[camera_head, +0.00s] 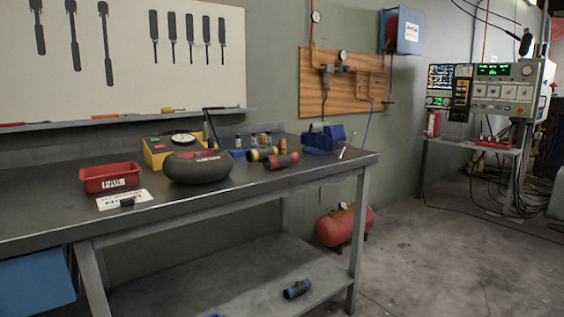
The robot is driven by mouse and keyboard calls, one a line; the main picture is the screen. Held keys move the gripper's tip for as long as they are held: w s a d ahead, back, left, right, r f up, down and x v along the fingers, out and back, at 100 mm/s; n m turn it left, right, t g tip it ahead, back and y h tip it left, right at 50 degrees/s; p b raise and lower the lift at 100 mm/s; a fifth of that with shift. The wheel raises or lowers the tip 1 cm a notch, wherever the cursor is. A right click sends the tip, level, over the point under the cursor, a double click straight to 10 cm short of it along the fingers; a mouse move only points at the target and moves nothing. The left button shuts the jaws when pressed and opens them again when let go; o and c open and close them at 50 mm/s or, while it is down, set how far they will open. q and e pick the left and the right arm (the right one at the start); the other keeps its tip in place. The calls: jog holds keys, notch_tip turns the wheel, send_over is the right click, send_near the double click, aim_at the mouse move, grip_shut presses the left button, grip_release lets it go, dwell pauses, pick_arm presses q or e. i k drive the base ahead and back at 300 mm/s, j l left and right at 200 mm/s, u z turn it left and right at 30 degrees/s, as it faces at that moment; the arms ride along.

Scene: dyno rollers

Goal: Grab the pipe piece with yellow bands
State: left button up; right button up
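The pipe piece with yellow bands (263,153) lies on the dark workbench top (228,188), toward its right part. It is dark in the middle with yellow at its ends. A similar pipe piece with red bands (282,161) lies just in front and to the right of it, close or touching; I cannot tell which. Neither of my grippers is in view.
A black round cushion-like object (197,168) is left of the pipes, with a yellow gauge box (158,154) behind it. A red bin (110,177) stands farther left. A blue vise (324,138) is at right. A blue-banded pipe (297,289) lies on the lower shelf.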

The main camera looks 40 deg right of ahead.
aim_at(255, 155)
jog(key=l, duration=2)
jog(key=i+l, duration=0.15)
jog(key=l, duration=1.8)
